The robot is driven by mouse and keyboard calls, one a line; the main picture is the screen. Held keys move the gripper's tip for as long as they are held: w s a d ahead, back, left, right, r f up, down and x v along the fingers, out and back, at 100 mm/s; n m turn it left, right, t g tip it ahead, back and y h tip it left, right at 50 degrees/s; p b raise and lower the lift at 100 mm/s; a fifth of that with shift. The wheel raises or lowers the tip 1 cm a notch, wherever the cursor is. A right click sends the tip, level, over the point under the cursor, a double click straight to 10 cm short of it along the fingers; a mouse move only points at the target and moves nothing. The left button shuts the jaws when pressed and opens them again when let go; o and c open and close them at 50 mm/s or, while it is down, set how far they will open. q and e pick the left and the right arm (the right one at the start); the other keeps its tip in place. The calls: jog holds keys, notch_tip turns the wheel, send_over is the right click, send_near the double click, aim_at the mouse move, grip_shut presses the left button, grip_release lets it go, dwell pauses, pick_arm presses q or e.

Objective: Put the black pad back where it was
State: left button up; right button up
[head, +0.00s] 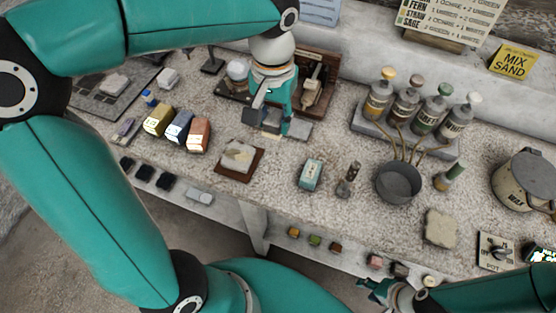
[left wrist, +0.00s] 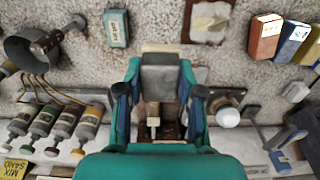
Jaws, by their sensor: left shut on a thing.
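My left gripper (head: 268,113) is over the bench in front of the wooden press. In the left wrist view, its two teal fingers (left wrist: 160,92) are closed on the sides of a dark grey, flat-faced block (left wrist: 160,75), which seems to be the black pad. A pale strip (left wrist: 161,47) shows just beyond its far edge. I cannot tell whether the block touches anything below. Three small black pads (head: 145,173) lie in a row along the bench's front left. My right gripper (head: 382,291) is low at the front right; its opening is unclear.
The wooden press (head: 315,82) and a white sphere (head: 237,70) stand close behind the left gripper. Coloured boxes (head: 179,127) stand to its left. A plaster piece on a brown board (head: 262,160) lies in front. A small teal box (head: 310,175) and a grey bowl (head: 398,184) stand to the right.

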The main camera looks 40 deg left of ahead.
aim_at(275, 172)
pick_arm(q)
notch_tip(275, 172, down, 17)
jog(key=shift+f, duration=0.2)
jog(key=shift+s, duration=0.1)
dwell(0.3)
jog(key=o, duration=1)
jog(key=shift+f, duration=0.1)
notch_tip(275, 172, up, 12)
dwell(0.4)
